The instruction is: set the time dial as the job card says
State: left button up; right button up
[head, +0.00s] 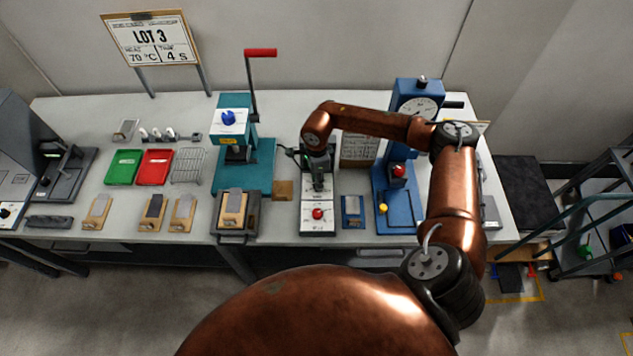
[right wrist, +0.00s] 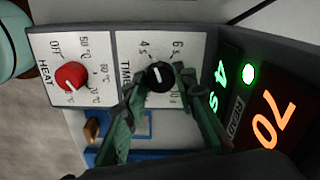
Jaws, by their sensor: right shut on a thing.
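The job card (head: 153,45) stands at the back left and reads LOT 3, 70 °C and 4 s. The black time dial (right wrist: 160,75) is on the white panel marked TIME in the right wrist view, with 4 s and 6 s marks around it. My right gripper (right wrist: 161,88) is shut on this dial, one finger on each side; in the head view the gripper (head: 318,180) is over the control box (head: 318,230). The dial's pointer is too small to read surely. The green display (right wrist: 218,87) reads 4 s. My left gripper is not in view.
The red heat dial (right wrist: 71,76) is beside the time dial, and the red display (right wrist: 272,118) reads 70. A green lamp (right wrist: 248,74) is lit. A teal press (head: 245,165) stands left of the box, a blue gauge stand (head: 395,210) right.

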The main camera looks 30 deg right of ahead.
jog(key=shift+n+b, duration=0.6)
jog(key=shift+n, duration=0.5)
jog(key=shift+r, duration=0.1)
jog(key=o, duration=1.2)
jog(key=shift+c, duration=0.2)
notch_tip(320, 180, up, 12)
